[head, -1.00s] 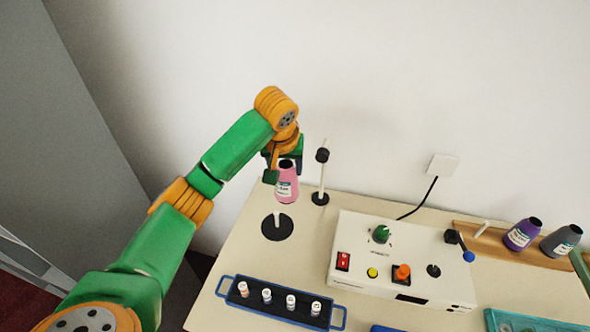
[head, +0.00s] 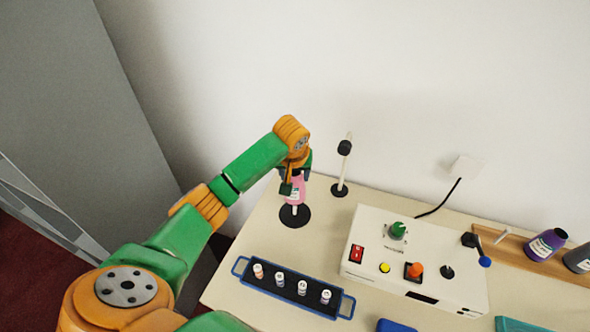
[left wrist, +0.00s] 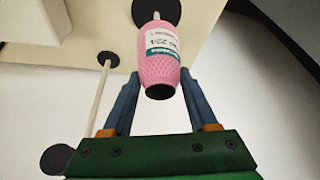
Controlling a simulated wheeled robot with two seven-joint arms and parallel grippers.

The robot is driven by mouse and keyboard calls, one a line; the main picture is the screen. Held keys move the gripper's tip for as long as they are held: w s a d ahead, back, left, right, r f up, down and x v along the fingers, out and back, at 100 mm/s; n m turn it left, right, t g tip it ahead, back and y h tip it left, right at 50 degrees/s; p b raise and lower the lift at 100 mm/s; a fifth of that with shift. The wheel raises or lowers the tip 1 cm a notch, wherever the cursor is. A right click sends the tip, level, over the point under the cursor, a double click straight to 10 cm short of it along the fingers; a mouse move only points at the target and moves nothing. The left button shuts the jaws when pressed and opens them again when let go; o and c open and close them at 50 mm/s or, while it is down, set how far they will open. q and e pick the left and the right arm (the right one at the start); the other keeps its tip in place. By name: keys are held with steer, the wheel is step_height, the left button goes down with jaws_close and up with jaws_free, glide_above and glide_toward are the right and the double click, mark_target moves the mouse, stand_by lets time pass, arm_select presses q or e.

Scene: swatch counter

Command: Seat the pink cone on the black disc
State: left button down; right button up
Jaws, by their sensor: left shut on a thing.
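The pink cone (head: 296,189) has a white label and a black narrow end pointing up. My left gripper (head: 293,177) is shut on it near that end. In the left wrist view the pink cone (left wrist: 158,62) sits between the blue fingers of my left gripper (left wrist: 160,78). The black disc (head: 301,220) lies on the counter just below the cone. A short piece of its pale peg shows between cone and disc, in line with the cone's wide end. I cannot tell whether the peg tip is inside the cone. The right gripper is out of view.
A thin post (head: 342,168) with a black knob stands right of the disc. A blue-handled tray (head: 327,309) with several small vials lies in front. A white control box (head: 380,240) is at right. Purple (head: 546,243) and grey (head: 580,259) cones lie farther right, by a wooden strip.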

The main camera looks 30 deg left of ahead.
mark_target(295, 191)
arm_select(q)
steer(key=shift+f+b, duration=1.4)
steer(key=shift+f, duration=1.95)
steer(key=shift+c, duration=0.5)
jaws_free()
steer(key=shift+r, duration=0.1)
steer(key=v, duration=0.7)
steer(key=shift+b, duration=0.35)
